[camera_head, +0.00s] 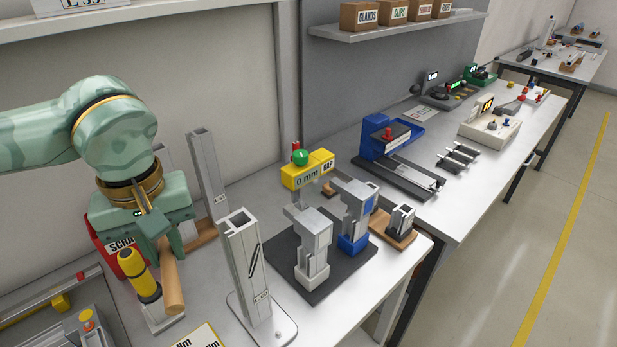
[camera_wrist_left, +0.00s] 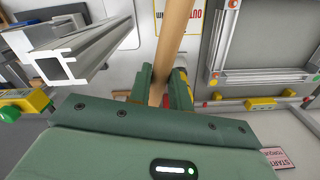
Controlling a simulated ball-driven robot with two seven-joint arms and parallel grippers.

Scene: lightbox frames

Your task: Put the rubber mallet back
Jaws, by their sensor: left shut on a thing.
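My left gripper (camera_head: 166,238) points down over the left part of the bench. It is shut on a round wooden handle (camera_head: 172,284), which I take for the rubber mallet's. The handle hangs down steeply below the fingers. In the left wrist view the handle (camera_wrist_left: 174,32) runs between the fingers (camera_wrist_left: 160,88) toward the top edge. No mallet head can be made out; it may be hidden by the gripper. Another wooden piece (camera_head: 201,239) shows behind the gripper; I cannot tell what it belongs to. My right gripper is not in view.
A yellow-and-black tool (camera_head: 138,275) stands close left of the handle, before a red scrap bin (camera_head: 103,238). An aluminium upright (camera_head: 246,265) stands close right, another (camera_head: 206,175) behind. Further right are a yellow gap gauge (camera_head: 308,170) and clamp blocks on a dark plate (camera_head: 286,262).

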